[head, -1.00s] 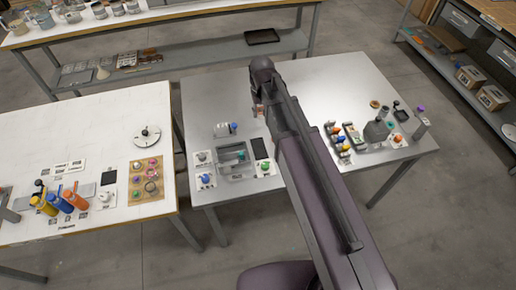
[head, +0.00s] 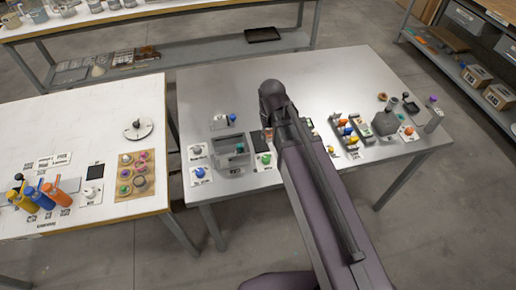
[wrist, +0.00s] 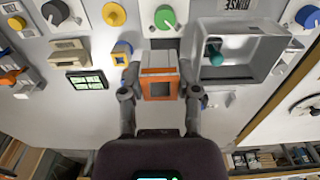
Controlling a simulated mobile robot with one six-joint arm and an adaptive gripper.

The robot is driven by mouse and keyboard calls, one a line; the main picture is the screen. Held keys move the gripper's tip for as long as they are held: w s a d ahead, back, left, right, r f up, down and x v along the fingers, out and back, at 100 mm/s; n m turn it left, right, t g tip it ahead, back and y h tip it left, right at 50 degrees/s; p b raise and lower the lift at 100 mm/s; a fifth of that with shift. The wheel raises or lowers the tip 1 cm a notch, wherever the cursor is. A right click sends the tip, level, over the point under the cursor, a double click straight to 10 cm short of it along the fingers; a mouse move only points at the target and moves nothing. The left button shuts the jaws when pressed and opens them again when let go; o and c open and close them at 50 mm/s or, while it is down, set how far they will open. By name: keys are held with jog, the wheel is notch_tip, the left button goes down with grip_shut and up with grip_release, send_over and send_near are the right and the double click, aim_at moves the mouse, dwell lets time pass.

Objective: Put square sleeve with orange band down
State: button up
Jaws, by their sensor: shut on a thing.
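The square sleeve with an orange band (wrist: 158,84) is between the two fingers of my gripper (wrist: 160,98) in the wrist view. My gripper is shut on it, one finger on each side. The sleeve has a dark square opening facing the camera. In the head view a small orange-brown part of the sleeve (head: 268,134) shows beside my arm, which hides most of my gripper. I cannot tell whether the sleeve touches the surface below.
A grey rinse basin (wrist: 281,68) stands close to the right in the wrist view. The metal table's back (head: 330,75) is clear.

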jog(key=s+f+b, duration=0.1)
jog(key=f+b, duration=0.1)
jog(key=f, duration=0.1)
jog(key=s+d+f+b, duration=0.1)
jog(key=s+f+b, duration=0.1)
jog(key=f+b, duration=0.1)
jog(key=s+d+f+b, duration=0.1)
jog(key=f+b, duration=0.1)
jog(key=shift+s+f, duration=0.4)
jog(key=shift+w, duration=0.1)
jog(key=b, duration=0.2)
send_over(259, 142)
jog(key=shift+s+d+f, duration=0.35)
jog(key=shift+s+f, duration=0.1)
jog(key=shift+f, duration=0.25)
jog(key=shift+w+a, duration=0.25)
jog(key=shift+w, duration=0.4)
notch_tip(259, 142, down, 4)
jog(key=b, duration=0.3)
jog(key=shift+r, duration=0.2)
jog(key=shift+f+b, duration=0.15)
jog(key=shift+b, duration=0.25)
